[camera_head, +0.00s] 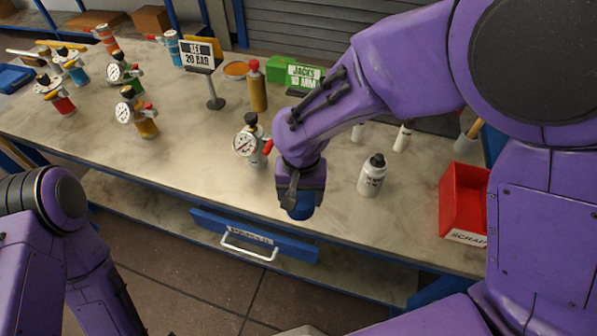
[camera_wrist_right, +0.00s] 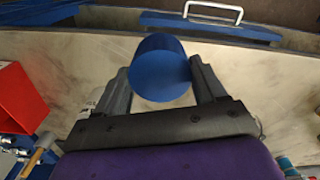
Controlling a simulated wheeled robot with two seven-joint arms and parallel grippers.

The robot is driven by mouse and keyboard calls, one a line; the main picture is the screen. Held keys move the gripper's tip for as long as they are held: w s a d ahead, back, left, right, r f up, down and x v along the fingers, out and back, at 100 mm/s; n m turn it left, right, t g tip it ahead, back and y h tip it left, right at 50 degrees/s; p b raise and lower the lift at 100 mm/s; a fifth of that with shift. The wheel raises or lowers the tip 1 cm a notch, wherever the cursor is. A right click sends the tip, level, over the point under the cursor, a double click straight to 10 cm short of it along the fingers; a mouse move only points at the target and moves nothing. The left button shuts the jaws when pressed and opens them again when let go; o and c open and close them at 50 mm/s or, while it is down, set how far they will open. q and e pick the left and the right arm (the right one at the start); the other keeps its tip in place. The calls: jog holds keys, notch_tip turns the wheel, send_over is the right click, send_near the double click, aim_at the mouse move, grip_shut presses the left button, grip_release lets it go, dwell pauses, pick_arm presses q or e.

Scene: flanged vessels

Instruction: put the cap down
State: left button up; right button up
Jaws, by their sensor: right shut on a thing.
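The cap is a blue round piece (camera_wrist_right: 161,70) between the two fingers of my right gripper (camera_wrist_right: 160,85) in the right wrist view. The fingers are shut on its sides. In the head view the blue cap (camera_head: 301,206) shows just below the right gripper (camera_head: 302,190), near the front edge of the workbench (camera_head: 215,170). I cannot tell whether the cap touches the bench top. My left arm shows at the lower left of the head view, but its gripper is out of the picture.
A white bottle (camera_head: 372,176) with a black top stands right of the gripper. A gauge vessel (camera_head: 249,142) stands just left. A red bin (camera_head: 462,205) is at the right. Several gauged vessels stand at the back left. The left front bench is bare. A blue drawer (camera_head: 255,236) hangs below.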

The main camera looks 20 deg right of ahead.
jog(key=w+d+f+p, duration=0.1)
jog(key=w+f, duration=0.2)
jog(key=f, duration=0.1)
jog(key=w+d+f+p, duration=0.1)
jog(key=w+f, duration=0.2)
jog(key=w+d+f+p, duration=0.1)
jog(key=w+f, duration=0.3)
jog(key=shift+w+d+f, duration=0.1)
jog(key=shift+d+f, duration=0.2)
jog(key=shift+d, duration=0.05)
jog(key=shift+f, duration=0.1)
jog(key=shift+f, duration=0.4)
jog(key=o, duration=1.2)
jog(key=shift+r, duration=0.1)
